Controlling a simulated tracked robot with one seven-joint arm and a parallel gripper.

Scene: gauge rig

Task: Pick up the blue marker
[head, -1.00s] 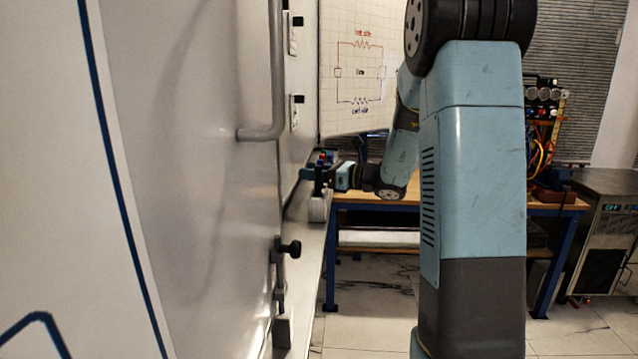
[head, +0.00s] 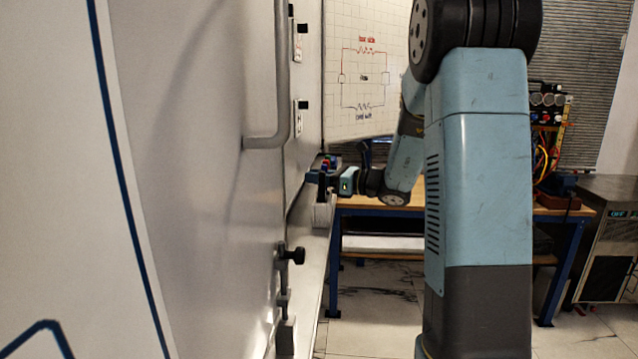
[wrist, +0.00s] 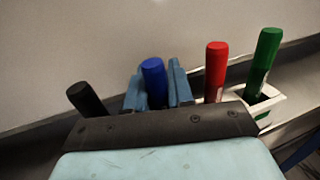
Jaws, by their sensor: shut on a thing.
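The blue marker (wrist: 153,80) stands upright between the two blue fingers of my gripper (wrist: 158,88) in the wrist view. The gripper is shut on it just below its cap. The marker's lower part is hidden by the gripper body. In the head view my gripper (head: 322,179) is at the far end of the ledge, by the white marker holder (head: 323,213). The holder's corner also shows in the wrist view (wrist: 270,106). Whether the marker's lower end is still in the holder cannot be seen.
A red marker (wrist: 215,72) and a green marker (wrist: 264,58) stand right of my gripper, a black marker (wrist: 87,99) left. The white panel (head: 190,180) rises close along the ledge. A black knob (head: 294,256) sticks out nearer. A wooden bench (head: 400,211) stands behind.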

